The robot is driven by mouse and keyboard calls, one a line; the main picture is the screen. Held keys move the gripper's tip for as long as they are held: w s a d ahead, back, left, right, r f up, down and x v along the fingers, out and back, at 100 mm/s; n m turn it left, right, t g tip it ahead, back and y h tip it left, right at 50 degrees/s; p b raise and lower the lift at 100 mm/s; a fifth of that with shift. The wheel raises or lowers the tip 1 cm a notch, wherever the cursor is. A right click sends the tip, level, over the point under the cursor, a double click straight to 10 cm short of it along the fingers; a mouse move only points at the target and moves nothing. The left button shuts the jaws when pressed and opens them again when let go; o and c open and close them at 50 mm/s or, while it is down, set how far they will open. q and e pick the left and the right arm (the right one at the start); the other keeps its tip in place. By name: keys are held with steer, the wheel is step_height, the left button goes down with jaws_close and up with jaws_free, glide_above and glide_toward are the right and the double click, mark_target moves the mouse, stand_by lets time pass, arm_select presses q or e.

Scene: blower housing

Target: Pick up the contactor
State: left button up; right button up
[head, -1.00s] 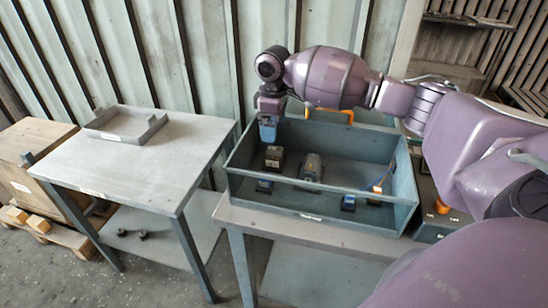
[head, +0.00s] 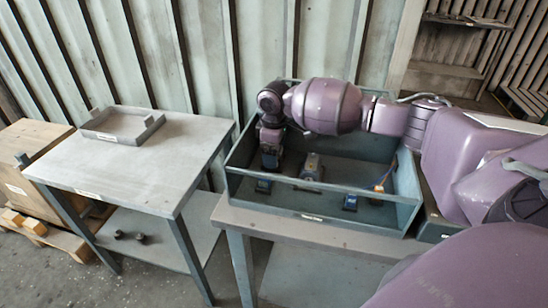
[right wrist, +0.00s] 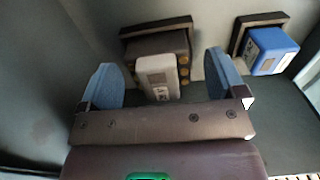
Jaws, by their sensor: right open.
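The contactor (right wrist: 162,68), a dark block with a pale front and brass-coloured terminals, stands on a dark base in the right wrist view. In the head view my right gripper mostly hides it, at the left of the grey-green bin. My right gripper (right wrist: 163,82) is open, its two blue fingers on either side of the contactor's front, with a gap visible at each side. In the head view my right gripper (head: 270,163) reaches down into the bin. My left gripper is not in view.
The bin (head: 300,203) has raised walls close to my right gripper. A blue part (right wrist: 270,50) stands beside the contactor. A grey box (head: 311,167) and another blue part (head: 350,202) also lie inside. A table (head: 125,178) at left carries a shallow tray (head: 122,137).

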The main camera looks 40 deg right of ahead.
steer(key=shift+c, duration=0.4)
steer(key=shift+r, duration=0.1)
steer(key=c, duration=0.9)
steer(key=shift+o, duration=0.2)
steer(key=shift+r, duration=0.1)
step_height(320, 180, up, 20)
steer(key=p, duration=0.2)
steer(key=shift+s, duration=0.1)
